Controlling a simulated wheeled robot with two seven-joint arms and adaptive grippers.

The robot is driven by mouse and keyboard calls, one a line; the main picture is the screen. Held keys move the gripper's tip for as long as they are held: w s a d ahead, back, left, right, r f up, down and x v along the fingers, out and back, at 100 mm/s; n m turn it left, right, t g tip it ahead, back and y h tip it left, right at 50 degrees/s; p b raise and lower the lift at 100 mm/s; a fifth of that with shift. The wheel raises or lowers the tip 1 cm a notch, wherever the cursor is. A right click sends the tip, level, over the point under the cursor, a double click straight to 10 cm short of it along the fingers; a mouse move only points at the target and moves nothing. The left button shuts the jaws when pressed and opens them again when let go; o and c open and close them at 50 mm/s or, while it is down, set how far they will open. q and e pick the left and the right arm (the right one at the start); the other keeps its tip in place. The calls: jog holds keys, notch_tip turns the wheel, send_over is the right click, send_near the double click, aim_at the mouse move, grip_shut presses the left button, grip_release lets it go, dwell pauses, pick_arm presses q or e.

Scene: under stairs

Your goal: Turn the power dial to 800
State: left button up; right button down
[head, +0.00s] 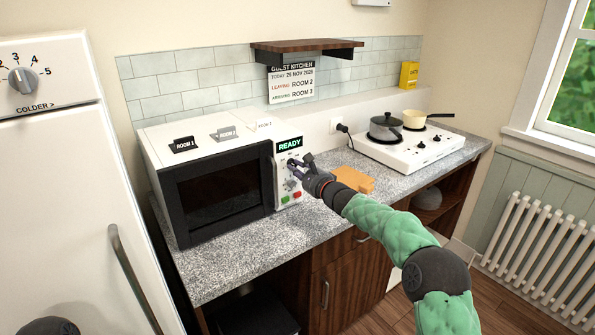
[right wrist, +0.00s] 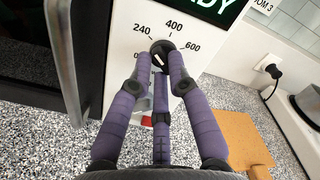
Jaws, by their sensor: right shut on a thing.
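The power dial (right wrist: 160,56) is a dark round knob with a white mark on the microwave's white front panel, just under the green READY display (head: 289,144). In the right wrist view, printed numbers 240, 400 and 600 stand around it, with a 0 partly cut off at left. Other numbers are hidden behind my fingers. My right gripper (right wrist: 160,70), with purple fingers, is shut on the dial; it also shows in the head view (head: 299,170). The white mark runs slantwise, and I cannot tell which end points. My left gripper is not in view.
The microwave (head: 215,150) stands on a speckled counter (head: 240,250), its dark door and handle left of the panel. An orange-brown board (head: 352,179) lies right of my gripper. A white hob (head: 405,150) with pots stands farther right. A fridge (head: 60,200) is at left.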

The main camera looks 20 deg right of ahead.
jog(key=m+p, duration=0.2)
jog(key=m, duration=0.5)
jog(key=shift+r, duration=0.1)
jog(key=m+p, duration=0.2)
jog(key=m, duration=0.2)
jog(key=m+p, duration=0.3)
jog(key=shift+r+m, duration=0.15)
jog(key=shift+m, duration=0.15)
jog(key=m+p, duration=1.1)
jog(key=shift+r, duration=0.1)
jog(key=m+p, duration=0.3)
jog(key=m, duration=0.1)
jog(key=shift+d+m+p, duration=0.15)
jog(key=shift+m+p, duration=1.35)
jog(key=shift+m, duration=0.9)
jog(key=shift+f, duration=0.2)
